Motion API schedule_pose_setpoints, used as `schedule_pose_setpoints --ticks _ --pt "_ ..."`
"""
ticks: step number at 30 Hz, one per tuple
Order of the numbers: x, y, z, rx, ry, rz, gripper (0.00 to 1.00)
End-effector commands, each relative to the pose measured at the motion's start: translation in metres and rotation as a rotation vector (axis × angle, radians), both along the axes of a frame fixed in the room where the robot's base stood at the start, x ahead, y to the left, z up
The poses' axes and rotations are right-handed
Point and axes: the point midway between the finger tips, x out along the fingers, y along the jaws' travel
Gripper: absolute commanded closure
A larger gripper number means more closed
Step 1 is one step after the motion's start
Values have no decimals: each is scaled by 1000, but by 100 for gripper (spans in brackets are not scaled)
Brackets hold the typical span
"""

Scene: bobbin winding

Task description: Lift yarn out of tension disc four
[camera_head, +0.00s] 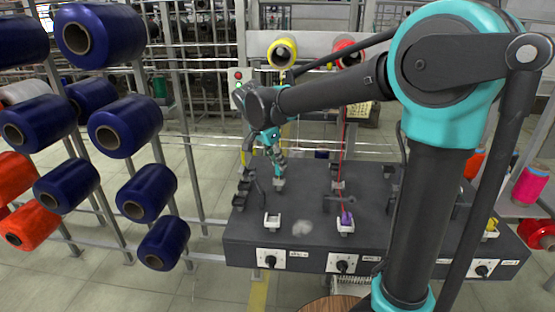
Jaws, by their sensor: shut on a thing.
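My gripper (279,166) is at the left part of the dark winding table (385,225), pointing down just above a small pale-and-dark fitting (280,184). Its fingers are closed; the yarn between them is too thin to make out here. I cannot tell which fitting is tension disc four. A red yarn (343,150) runs down on the right to a purple bobbin (346,218) in a white holder.
A rack of dark blue cones (125,129) stands on the left. A yellow cone (282,52) and a red cone (346,51) sit at the back. An empty white holder (272,220) is at the table front. My arm hides part of the table's right side.

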Motion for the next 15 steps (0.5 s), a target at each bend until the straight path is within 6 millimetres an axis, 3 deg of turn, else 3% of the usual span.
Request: schedule_pose_setpoints --ticks 15 --pt "0 0 -14 0 0 0 97"
